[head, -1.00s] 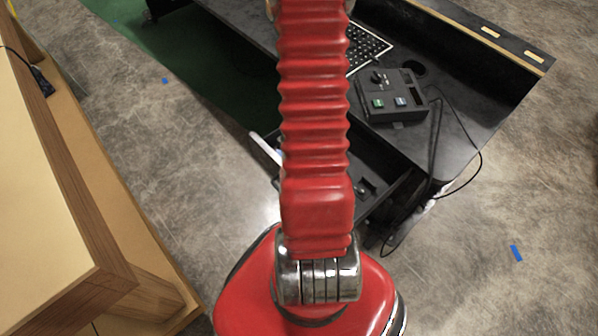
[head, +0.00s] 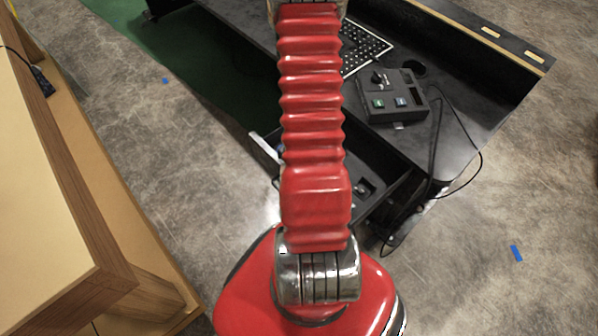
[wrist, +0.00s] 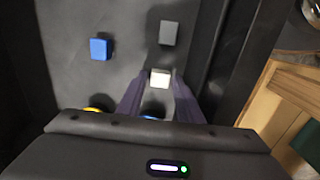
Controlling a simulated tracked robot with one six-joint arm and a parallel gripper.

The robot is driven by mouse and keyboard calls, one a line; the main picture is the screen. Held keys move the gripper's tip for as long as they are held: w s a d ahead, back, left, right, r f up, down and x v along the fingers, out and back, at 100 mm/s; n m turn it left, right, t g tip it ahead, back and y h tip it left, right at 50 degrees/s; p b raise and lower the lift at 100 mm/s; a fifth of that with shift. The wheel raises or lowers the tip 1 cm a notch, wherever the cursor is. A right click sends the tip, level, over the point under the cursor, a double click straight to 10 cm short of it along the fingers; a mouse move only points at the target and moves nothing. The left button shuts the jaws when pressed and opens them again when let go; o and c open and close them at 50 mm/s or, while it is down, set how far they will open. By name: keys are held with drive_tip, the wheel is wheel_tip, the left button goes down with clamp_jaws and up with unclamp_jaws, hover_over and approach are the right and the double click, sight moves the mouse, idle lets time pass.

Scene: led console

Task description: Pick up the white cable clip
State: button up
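The white cable clip (wrist: 160,78) is a small pale block in the wrist view, on the dark floor of what looks like an open drawer. My gripper (wrist: 160,76) is open, its two dark purple fingers on either side of the clip, with a small gap at each side. I cannot tell how far the fingertips are above the drawer floor. In the head view my red arm hides the gripper and the clip.
In the drawer are a blue block (wrist: 100,48), a grey block (wrist: 169,32) and partly hidden yellow (wrist: 97,109) and blue (wrist: 152,117) pieces. The drawer wall (wrist: 205,65) runs close on the right. The black console (head: 392,97) stands on the desk above.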

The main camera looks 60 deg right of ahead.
drive_tip(key=shift+f, duration=0.25)
drive_tip(key=shift+c, duration=0.4)
clamp_jaws()
drive_tip(key=shift+r, duration=0.15)
wheel_tip(320, 180, up, 10)
idle(0.9)
drive_tip(key=shift+a, duration=0.1)
idle(0.6)
